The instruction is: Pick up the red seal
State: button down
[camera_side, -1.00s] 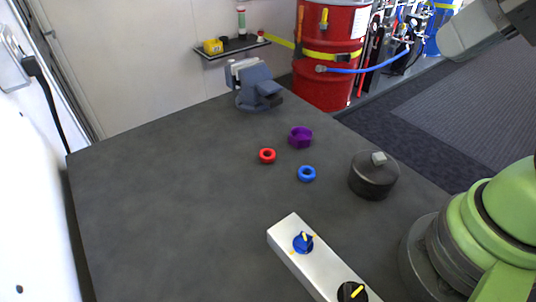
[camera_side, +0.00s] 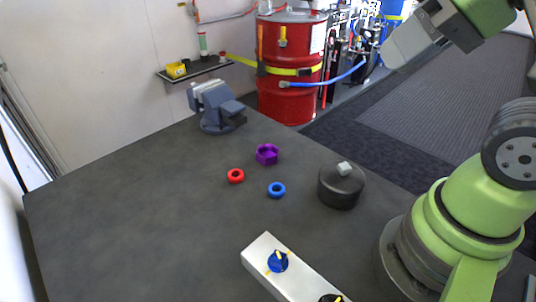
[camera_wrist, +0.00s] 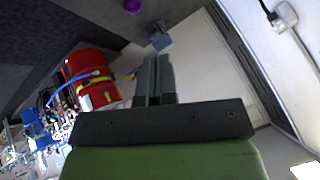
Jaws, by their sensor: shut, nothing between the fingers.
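The red seal (camera_side: 236,176) is a small red ring lying flat on the dark grey table (camera_side: 130,215) in the side view. A blue ring (camera_side: 276,190) lies to its right, and a purple nut (camera_side: 267,154) sits just behind them. My gripper (camera_wrist: 157,62) is shut and empty in the wrist view, its two grey fingers together. In the side view, my gripper (camera_side: 405,45) is high at the upper right, well away from the red seal. The wrist view shows the purple nut (camera_wrist: 132,6) at its top edge; the red seal is out of that view.
A blue-grey vise (camera_side: 216,108) stands at the table's back corner. A dark round lidded pot (camera_side: 341,187) stands right of the rings. A pale box with knobs (camera_side: 270,258) lies at the front. A red drum (camera_side: 288,100) stands behind the table. The table's left part is clear.

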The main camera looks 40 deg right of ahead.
jog(key=c, duration=0.6)
grip_release()
jog(key=n+g+h, duration=0.2)
jog(key=n+g, duration=0.5)
send_over(236, 173)
notch_tip(236, 173, down, 25)
jog(key=shift+a, duration=0.15)
jog(key=shift+f, duration=3.05)
